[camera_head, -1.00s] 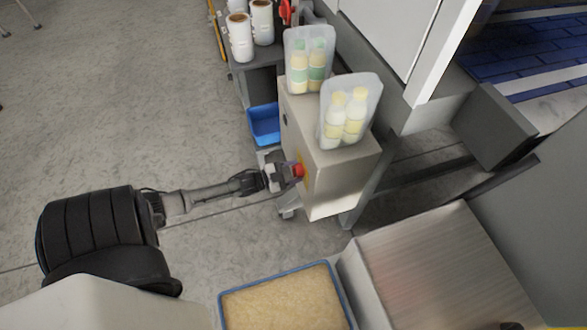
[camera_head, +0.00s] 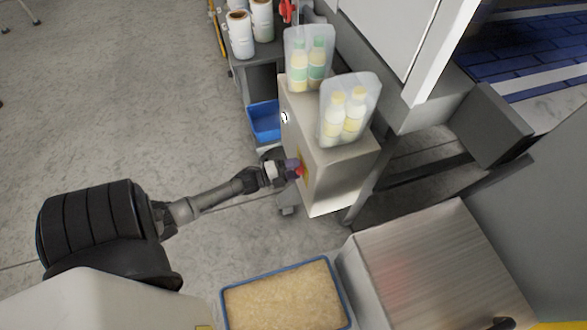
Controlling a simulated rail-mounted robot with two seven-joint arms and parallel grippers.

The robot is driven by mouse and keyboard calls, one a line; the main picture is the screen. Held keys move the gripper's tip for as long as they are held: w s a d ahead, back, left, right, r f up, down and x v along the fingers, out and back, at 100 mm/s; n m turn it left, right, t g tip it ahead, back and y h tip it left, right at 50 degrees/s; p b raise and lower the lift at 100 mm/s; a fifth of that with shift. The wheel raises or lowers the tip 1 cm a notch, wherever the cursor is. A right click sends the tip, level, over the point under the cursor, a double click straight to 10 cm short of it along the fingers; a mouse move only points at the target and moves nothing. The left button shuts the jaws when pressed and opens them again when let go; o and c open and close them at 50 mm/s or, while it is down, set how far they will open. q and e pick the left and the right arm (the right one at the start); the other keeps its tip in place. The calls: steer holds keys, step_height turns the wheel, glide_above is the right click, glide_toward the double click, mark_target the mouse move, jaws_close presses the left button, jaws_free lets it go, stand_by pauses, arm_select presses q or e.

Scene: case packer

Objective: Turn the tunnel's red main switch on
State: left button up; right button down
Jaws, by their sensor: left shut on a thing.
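The red main switch (camera_head: 299,171) sits on a yellow plate on the left face of the grey cabinet (camera_head: 335,180). My left gripper (camera_head: 293,170) reaches in from the left and is shut on the red switch. The fingers hide most of the switch, so its turned position cannot be read. My right gripper does not show clearly in view.
Two clear packs of bottles, one green-banded (camera_head: 309,58) and one yellow-capped (camera_head: 348,112), stand on the cabinet. A blue bin (camera_head: 264,121) is behind it. A blue-rimmed tray (camera_head: 224,308) and a metal surface (camera_head: 430,265) lie in front. Open floor is left.

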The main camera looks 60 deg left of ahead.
arm_select(q)
steer(key=shift+m, duration=0.7)
steer(key=o, duration=0.9)
steer(key=shift+s+a+p, duration=0.15)
steer(key=shift+s+a, duration=0.25)
steer(key=shift+s, duration=1.85)
steer(key=shift+s+a+p, duration=0.2)
steer(key=shift+s+a, duration=0.25)
steer(key=shift+s, duration=1.85)
steer(key=shift+s+a+p, duration=0.15)
steer(key=shift+s+a, duration=0.25)
steer(key=shift+s, duration=1.85)
